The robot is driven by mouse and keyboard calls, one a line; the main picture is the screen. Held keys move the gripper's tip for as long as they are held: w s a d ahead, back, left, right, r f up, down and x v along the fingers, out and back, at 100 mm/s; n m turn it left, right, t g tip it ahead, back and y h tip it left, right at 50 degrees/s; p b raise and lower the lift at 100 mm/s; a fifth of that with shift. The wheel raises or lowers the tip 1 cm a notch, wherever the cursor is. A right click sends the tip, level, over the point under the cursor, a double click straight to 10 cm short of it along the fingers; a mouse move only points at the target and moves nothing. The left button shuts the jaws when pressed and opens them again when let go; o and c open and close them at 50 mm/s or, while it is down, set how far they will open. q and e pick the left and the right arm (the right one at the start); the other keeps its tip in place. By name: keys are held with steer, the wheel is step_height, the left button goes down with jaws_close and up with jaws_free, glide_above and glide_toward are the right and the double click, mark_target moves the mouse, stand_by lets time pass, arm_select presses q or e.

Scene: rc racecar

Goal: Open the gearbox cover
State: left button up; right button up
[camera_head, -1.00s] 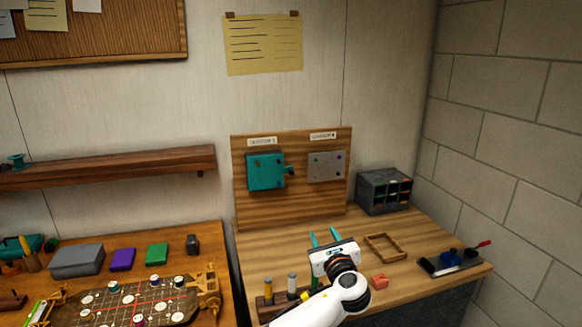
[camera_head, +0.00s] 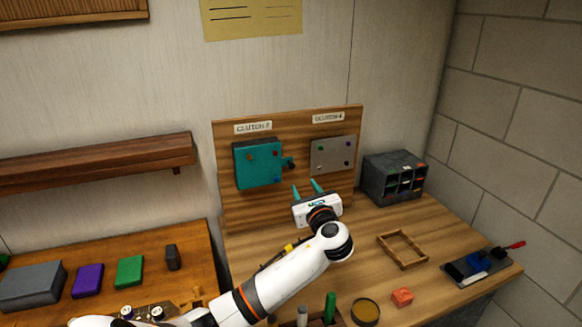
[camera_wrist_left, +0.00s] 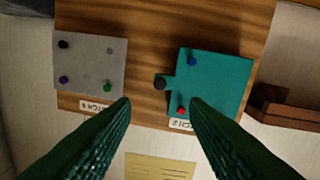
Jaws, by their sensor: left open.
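A teal panel (camera_head: 258,165) with small coloured knobs is mounted on the upright wooden board, and a dark round knob (camera_head: 289,163) sticks out at its right edge. A grey panel (camera_head: 333,155) with small coloured knobs is mounted to its right. I cannot tell from the labels which one is the gearbox cover. My left gripper (camera_head: 307,188) is open and empty, in front of the board and below the gap between the panels. The left wrist view shows the scene upside down, with the teal panel (camera_wrist_left: 220,85) and dark knob (camera_wrist_left: 160,82) beyond the open fingers (camera_wrist_left: 159,101).
A dark organiser (camera_head: 395,178) stands at the back right of the bench. A wooden frame (camera_head: 402,250), a red block (camera_head: 402,297) and a dark tray (camera_head: 483,266) lie right of my arm. Another table with coloured boxes (camera_head: 130,271) is at left.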

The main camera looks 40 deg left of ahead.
mark_target(292, 167)
arm_select(q)
steer(key=b+x, duration=0.6)
steer(key=x, duration=0.4)
steer(key=shift+a, duration=0.2)
steer(key=shift+w+a, duration=0.15)
steer(key=shift+a, duration=0.05)
arm_select(e)
step_height(292, 167, down, 7)
steer(key=shift+s, duration=0.4)
arm_select(q)
jaws_close()
arm_select(e)
steer(key=shift+d, duration=0.4)
